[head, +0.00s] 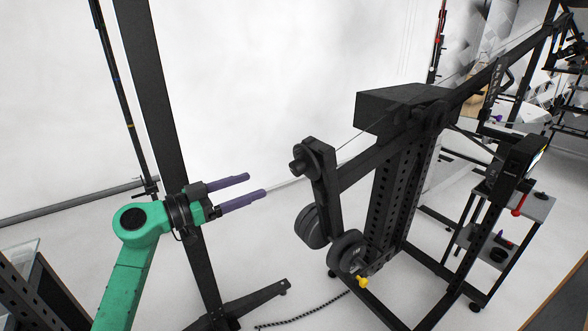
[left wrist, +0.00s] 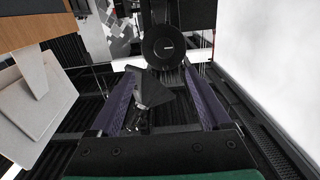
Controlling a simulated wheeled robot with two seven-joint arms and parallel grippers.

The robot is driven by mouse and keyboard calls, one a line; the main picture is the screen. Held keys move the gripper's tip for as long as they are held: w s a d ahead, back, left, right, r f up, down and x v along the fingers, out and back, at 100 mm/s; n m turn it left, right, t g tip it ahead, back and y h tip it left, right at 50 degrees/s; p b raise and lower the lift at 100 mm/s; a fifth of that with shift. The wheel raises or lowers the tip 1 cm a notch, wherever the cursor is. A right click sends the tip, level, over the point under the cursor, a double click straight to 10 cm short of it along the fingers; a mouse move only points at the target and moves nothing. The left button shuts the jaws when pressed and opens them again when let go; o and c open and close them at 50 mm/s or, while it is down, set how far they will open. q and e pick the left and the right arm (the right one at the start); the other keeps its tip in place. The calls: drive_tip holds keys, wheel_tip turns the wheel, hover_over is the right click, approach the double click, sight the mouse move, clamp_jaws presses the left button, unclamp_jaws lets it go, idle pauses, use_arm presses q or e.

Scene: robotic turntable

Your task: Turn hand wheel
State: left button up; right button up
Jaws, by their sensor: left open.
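My left gripper (head: 256,184) is open, its two purple fingers pointing right, with nothing between them in the head view. A black round wheel-like part (head: 304,160) sits at the upper end of a black arm on the rig, a little to the right of the fingertips and apart from them. In the left wrist view a black disc (left wrist: 163,46) shows beyond the open fingers (left wrist: 160,76). I cannot tell for sure which round part is the hand wheel. My right gripper is out of view.
Below the wheel-like part hang black weight plates (head: 347,250) with a yellow knob (head: 362,282). A perforated black column (head: 395,190) carries a long beam. A black post (head: 165,130) stands behind my left arm. A small cart (head: 525,205) stands at the right.

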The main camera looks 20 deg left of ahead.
use_arm(q)
drive_tip(key=p, duration=0.2)
approach(293, 170)
drive_tip(key=x, duration=0.4)
drive_tip(key=shift+w+a+r, duration=0.15)
drive_tip(key=shift+w, duration=0.05)
drive_tip(key=x, duration=0.5)
drive_tip(key=shift+s+d+p, duration=0.15)
drive_tip(key=shift+d+p, duration=0.15)
drive_tip(key=shift+w+d, duration=0.2)
drive_tip(key=shift+w, duration=0.15)
drive_tip(key=shift+a, duration=0.1)
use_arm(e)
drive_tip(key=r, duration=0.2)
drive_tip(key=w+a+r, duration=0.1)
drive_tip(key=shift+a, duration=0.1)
use_arm(q)
clamp_jaws()
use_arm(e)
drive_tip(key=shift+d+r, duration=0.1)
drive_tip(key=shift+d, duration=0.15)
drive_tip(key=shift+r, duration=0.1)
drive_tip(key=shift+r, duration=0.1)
